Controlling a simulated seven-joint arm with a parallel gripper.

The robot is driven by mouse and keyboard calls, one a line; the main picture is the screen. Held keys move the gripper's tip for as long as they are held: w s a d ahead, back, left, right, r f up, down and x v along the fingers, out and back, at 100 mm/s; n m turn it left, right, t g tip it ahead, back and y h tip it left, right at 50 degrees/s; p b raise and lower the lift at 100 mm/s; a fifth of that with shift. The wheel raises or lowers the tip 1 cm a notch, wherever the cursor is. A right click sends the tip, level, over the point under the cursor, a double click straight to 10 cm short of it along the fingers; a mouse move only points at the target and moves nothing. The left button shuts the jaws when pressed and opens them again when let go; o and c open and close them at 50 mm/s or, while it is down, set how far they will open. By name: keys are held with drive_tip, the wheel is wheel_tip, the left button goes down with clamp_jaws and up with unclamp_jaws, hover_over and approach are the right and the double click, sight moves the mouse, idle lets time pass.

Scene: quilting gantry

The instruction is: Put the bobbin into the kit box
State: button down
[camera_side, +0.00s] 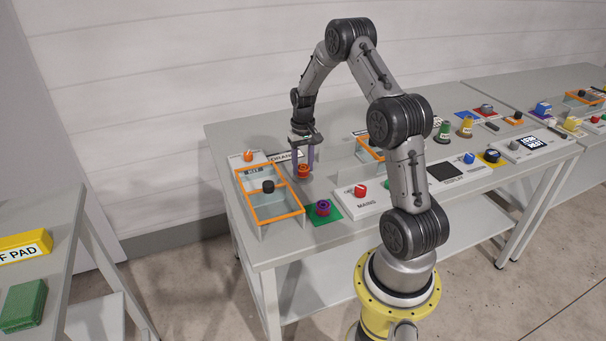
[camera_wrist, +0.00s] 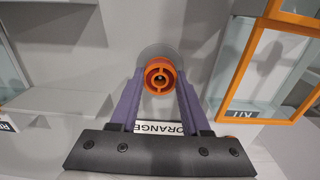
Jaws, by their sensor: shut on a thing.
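An orange bobbin (camera_side: 303,172) is between the purple fingers of my gripper (camera_side: 304,165), which is shut on it. In the wrist view the bobbin (camera_wrist: 160,77) shows its round end and central hole, with a finger on each side. It is at or close above the table; I cannot tell whether it touches. The kit box (camera_side: 295,194), clear-walled with an orange rim, stands just left of my gripper in the side view. It shows at the right of the wrist view (camera_wrist: 237,75), apart from the bobbin, with its KIT label.
An ORANGE label (camera_side: 288,156) lies behind the gripper. A black knob-like piece (camera_side: 267,186) is at the box's middle. A purple bobbin (camera_side: 323,207) sits on a green mat right of the box. The MAINS panel (camera_side: 375,197) has a red knob. Another orange-rimmed box (camera_side: 368,149) stands farther right.

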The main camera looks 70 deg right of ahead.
sight(303, 169)
drive_tip(key=shift+r, duration=1.85)
